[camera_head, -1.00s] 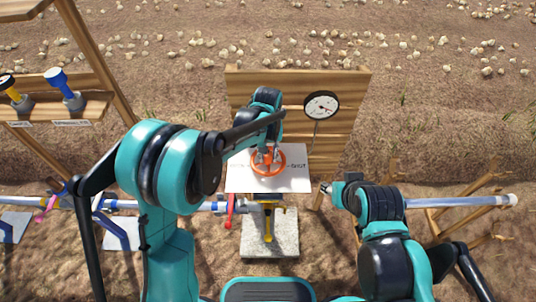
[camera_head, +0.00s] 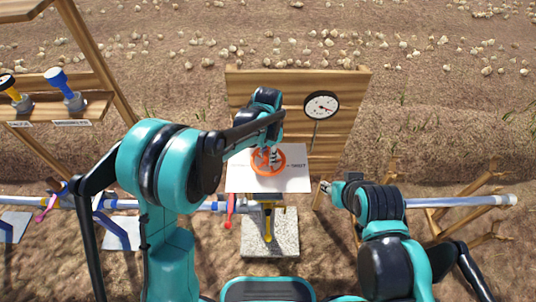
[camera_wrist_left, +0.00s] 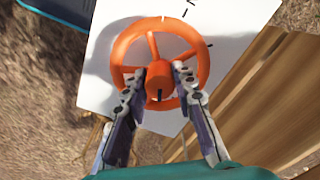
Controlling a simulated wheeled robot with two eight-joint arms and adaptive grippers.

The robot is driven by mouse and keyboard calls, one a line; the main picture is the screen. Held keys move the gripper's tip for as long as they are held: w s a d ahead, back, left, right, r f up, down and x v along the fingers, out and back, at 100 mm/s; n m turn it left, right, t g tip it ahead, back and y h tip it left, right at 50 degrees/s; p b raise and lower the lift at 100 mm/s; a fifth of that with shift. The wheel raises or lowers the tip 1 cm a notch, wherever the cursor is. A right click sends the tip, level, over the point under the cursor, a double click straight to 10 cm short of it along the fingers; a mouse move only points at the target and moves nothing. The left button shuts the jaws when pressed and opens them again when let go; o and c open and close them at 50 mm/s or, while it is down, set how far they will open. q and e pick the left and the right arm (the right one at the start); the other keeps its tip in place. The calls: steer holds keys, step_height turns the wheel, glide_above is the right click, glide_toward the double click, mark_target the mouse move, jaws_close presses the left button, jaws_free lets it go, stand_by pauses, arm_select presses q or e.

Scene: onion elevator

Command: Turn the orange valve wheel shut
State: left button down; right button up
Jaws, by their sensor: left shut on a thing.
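The orange valve wheel (camera_head: 256,168) sits in front of a white panel (camera_head: 293,180) whose right side carries a mark that seems to read "SHUT". In the left wrist view the wheel (camera_wrist_left: 203,58) shows its rim, spokes and hub, with a white mark on the top of the rim. My left gripper (camera_head: 270,155) is over the wheel from above. In the left wrist view its two fingers (camera_wrist_left: 159,75) are closed about the hub. My right gripper (camera_head: 326,188) is right of the panel, apart from the wheel; its fingers are too small to read.
A round dial gauge (camera_head: 321,105) hangs on the wooden board (camera_head: 290,85) behind the wheel. A pipe (camera_head: 450,201) runs across, with a yellow-handled fitting (camera_head: 268,225) below the panel. A wooden shelf (camera_head: 85,108) with a blue-topped item (camera_head: 57,80) stands at left.

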arm_select(q)
steer(key=shift+m, duration=2.2)
steer(key=c, duration=1.2)
jaws_free()
step_height(320, 180, up, 12)
